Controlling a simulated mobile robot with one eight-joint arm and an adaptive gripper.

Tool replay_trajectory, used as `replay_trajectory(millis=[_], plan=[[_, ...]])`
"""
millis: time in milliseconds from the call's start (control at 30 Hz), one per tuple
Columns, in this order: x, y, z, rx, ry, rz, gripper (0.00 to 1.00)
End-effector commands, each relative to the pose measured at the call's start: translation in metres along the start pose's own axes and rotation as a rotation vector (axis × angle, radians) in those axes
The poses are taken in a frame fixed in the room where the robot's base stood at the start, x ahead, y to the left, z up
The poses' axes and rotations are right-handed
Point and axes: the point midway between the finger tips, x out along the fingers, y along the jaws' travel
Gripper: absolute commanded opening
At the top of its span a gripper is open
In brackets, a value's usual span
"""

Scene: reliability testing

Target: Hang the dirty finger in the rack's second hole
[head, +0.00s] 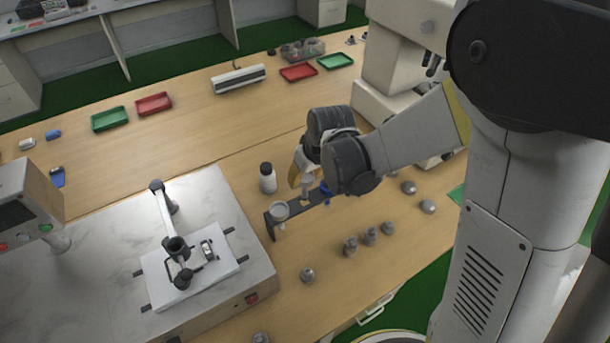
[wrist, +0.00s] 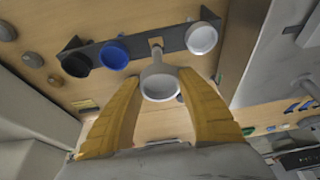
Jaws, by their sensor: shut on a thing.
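A dark rack (head: 292,210) stands on the wooden table, and it crosses the upper part of the wrist view (wrist: 140,49). It holds a white cup-shaped piece (wrist: 201,39) at one end, a blue one (wrist: 113,55) and a black one (wrist: 76,64) towards the other. Between white and blue is an open notch. My gripper (wrist: 160,76), with yellow fingers, is shut on a pale grey finger (wrist: 161,87) with a round cup and thin stem. The stem's tip is at the notch; I cannot tell whether it is inside. The held finger also shows in the head view (head: 306,186).
Several grey weights (head: 350,245) sit on the table in front and to the right. Red and green trays (head: 153,103) lie further back.

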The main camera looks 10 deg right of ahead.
Motion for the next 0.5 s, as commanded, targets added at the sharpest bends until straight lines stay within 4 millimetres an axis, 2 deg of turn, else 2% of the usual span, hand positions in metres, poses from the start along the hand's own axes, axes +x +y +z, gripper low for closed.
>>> replay_trajectory(millis=[500], plan=[[0.024,0.000,0.009,0.000,0.000,0.000,0.13]])
